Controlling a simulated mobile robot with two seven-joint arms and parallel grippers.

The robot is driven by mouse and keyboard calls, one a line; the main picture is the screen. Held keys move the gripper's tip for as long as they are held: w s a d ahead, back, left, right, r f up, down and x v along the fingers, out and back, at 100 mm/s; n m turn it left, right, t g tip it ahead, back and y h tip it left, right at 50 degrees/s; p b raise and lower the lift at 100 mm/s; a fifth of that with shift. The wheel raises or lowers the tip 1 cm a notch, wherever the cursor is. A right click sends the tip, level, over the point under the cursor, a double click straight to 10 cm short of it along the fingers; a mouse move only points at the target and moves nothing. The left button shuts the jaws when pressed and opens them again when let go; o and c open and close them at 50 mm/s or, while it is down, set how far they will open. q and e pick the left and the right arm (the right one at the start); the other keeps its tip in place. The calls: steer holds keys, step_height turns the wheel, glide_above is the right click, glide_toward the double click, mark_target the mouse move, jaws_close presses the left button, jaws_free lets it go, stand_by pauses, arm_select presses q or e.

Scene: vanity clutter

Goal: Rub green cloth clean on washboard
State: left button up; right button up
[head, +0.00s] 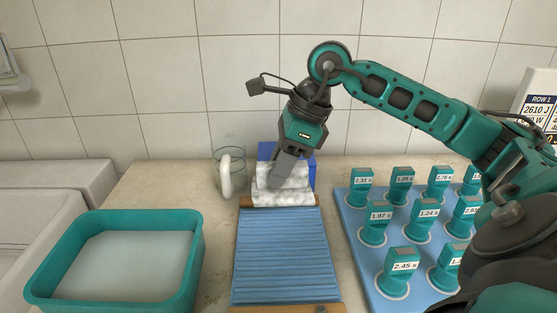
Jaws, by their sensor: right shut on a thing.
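The washboard (279,258) lies flat in the middle of the counter, with blue ridges and wooden ends. My right gripper (277,186) points down over its far end. It is shut on a white-and-grey mottled, cloth-like piece (296,198), which lies at the top of the ridged face. The gripper's fingers hide part of this piece. No plainly green cloth shows. My left gripper is not in view.
A teal basin (190,255) with pale liquid stands at the left, beside a sink (30,240). A blue box (305,165) and a clear glass with a white loop (226,175) stand behind. At the right, a blue board (352,240) holds several teal labelled items.

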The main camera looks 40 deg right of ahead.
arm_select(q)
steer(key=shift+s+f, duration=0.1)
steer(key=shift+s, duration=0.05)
arm_select(e)
steer(key=shift+a, duration=0.1)
steer(key=shift+f+b, duration=0.55)
steer(key=shift+b, duration=0.05)
step_height(320, 180, down, 3)
steer(key=shift+r+b, duration=0.15)
steer(key=shift+b, duration=1)
steer(key=shift+f+b, duration=0.55)
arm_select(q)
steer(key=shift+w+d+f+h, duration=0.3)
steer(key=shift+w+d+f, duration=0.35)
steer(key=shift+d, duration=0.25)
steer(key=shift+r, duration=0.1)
